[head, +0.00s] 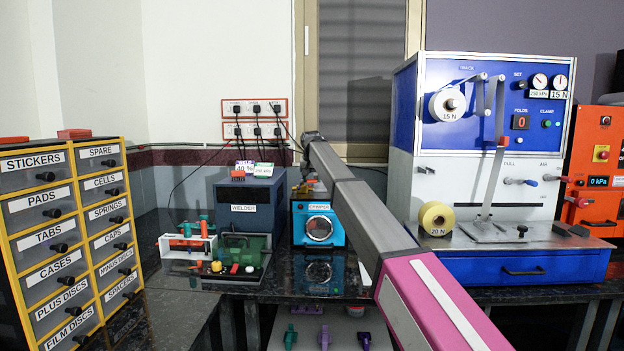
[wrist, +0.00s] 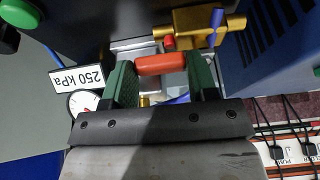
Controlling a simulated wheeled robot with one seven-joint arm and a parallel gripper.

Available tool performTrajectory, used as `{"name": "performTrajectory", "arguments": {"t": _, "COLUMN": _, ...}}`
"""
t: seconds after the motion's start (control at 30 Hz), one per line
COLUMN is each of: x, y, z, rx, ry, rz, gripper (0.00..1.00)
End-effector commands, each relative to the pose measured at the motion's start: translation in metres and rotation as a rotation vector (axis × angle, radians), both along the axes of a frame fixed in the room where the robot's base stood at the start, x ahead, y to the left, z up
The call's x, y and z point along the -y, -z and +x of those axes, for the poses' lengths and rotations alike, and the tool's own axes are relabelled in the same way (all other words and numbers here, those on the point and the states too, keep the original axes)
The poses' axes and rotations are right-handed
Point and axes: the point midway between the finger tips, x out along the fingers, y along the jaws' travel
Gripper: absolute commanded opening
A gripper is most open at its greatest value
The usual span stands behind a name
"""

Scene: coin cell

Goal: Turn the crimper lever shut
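The crimper (head: 319,229) is a blue box with a round window, on the dark bench in the head view. My arm reaches over it, and my gripper is small and mostly unclear there. In the wrist view my gripper (wrist: 162,78) has two green fingers standing apart. An orange-red bar (wrist: 162,64), which looks like the lever's grip, lies crosswise between the fingertips. Its ends come close to both fingers; whether they touch is unclear. A brass fitting (wrist: 205,25) with a blue handle (wrist: 216,22) is just beyond it.
The dark welder box (head: 245,207) stands close left of the crimper, with a green fixture (head: 243,250) in front. The blue-and-white machine (head: 480,150) stands to the right. A 250 kPa label (wrist: 80,78) and a gauge (wrist: 84,103) are near my fingers.

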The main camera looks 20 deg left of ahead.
Motion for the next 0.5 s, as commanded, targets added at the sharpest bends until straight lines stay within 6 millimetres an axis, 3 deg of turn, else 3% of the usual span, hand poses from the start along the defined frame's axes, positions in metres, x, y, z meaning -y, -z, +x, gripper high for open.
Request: {"name": "performTrajectory", "arguments": {"t": 0.5, "x": -0.0005, "y": -0.0003, "z": -0.0065, "rx": 0.0, "ry": 0.139, "rz": 0.0, "gripper": 0.29}}
